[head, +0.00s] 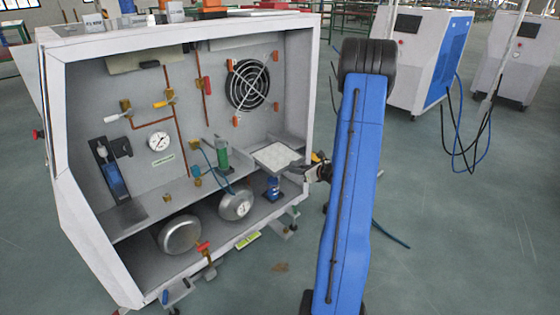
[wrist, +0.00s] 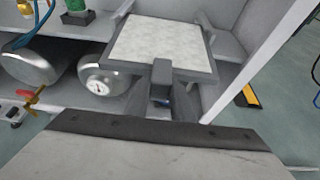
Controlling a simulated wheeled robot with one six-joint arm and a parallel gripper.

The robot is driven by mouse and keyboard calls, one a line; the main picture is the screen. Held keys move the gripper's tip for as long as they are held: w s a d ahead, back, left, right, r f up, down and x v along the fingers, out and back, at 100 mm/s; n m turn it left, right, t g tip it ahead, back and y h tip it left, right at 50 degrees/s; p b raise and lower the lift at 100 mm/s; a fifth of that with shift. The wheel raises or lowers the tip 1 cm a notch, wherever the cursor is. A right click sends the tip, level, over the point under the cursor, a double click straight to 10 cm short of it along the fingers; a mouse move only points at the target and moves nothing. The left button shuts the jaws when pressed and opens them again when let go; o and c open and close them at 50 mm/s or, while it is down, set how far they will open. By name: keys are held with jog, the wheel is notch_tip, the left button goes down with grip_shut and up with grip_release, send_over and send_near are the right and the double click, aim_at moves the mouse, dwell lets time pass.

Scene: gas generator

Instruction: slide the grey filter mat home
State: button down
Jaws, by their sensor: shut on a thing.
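The grey filter mat (head: 277,157) is a flat square panel with a pale speckled face and a grey frame. It sits at the right end of the cabinet's shelf, at the front opening. My gripper (head: 318,170) is shut on the mat's near edge, by a small grey block at the middle of that edge (wrist: 162,72). The fingertips are partly hidden behind this block. How far the mat sits in its slot cannot be told.
The white cabinet's right wall (head: 297,85) stands close to the mat. A green cylinder (head: 222,155) stands left on the shelf (head: 150,205). Round metal tanks (head: 236,204) and a blue cup-like part (head: 272,188) are below. A round fan grille (head: 247,85) is on the back panel.

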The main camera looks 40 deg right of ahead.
aim_at(282, 160)
jog(key=shift+w+a+f, duration=0.1)
jog(key=shift+w+a, duration=0.1)
jog(key=shift+w, duration=1.4)
jog(key=shift+w+a+f, duration=0.1)
jog(key=shift+w+a, duration=0.15)
jog(key=shift+w, duration=1.35)
jog(key=shift+w+a, duration=0.2)
jog(key=shift+w, duration=1.6)
jog(key=c, duration=1.8)
grip_release()
jog(key=shift+f, duration=0.1)
jog(key=o, duration=0.3)
jog(key=shift+w+f, duration=0.15)
jog(key=shift+o, duration=0.2)
jog(key=shift+d+r, duration=0.1)
jog(key=shift+r, duration=0.15)
